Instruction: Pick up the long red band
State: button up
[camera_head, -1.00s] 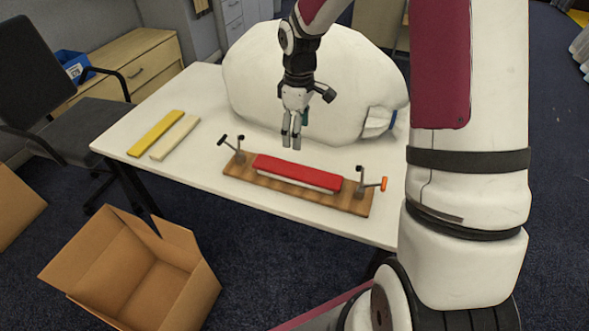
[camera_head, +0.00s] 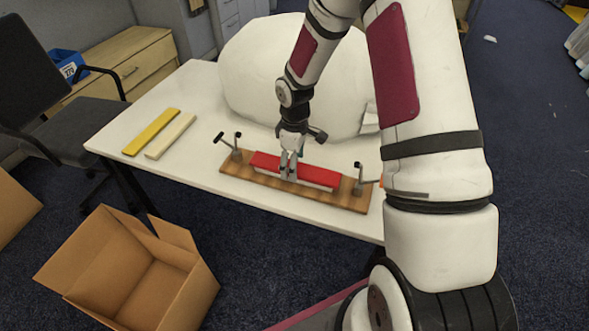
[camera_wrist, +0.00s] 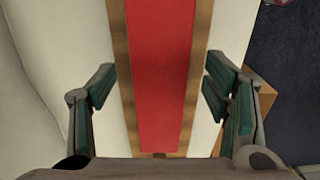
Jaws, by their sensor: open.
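The long red band (camera_head: 318,176) lies flat on top of a pale block on the wooden board (camera_head: 347,200). In the wrist view the red band (camera_wrist: 160,75) runs lengthwise between my open fingers, with the board's brown edges showing on both sides. My gripper (camera_head: 288,176) is down at the band, left of its middle, and hides part of it. In the wrist view my gripper (camera_wrist: 165,105) has one finger on each side of the band, with gaps between. I cannot tell from the head view whether the fingertips touch anything.
Metal clamps stand at the board's left (camera_head: 233,147) and right (camera_head: 362,180) ends. A yellow strip (camera_head: 151,132) and a cream strip (camera_head: 172,136) lie on the table (camera_head: 195,90) at the left. A big white rounded object (camera_head: 270,75) stands behind. An open cardboard box (camera_head: 90,265) is on the floor.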

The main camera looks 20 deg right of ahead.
jog(key=shift+f, duration=0.3)
jog(key=c, duration=1.2)
jog(key=shift+c, duration=0.2)
jog(key=shift+r, duration=0.1)
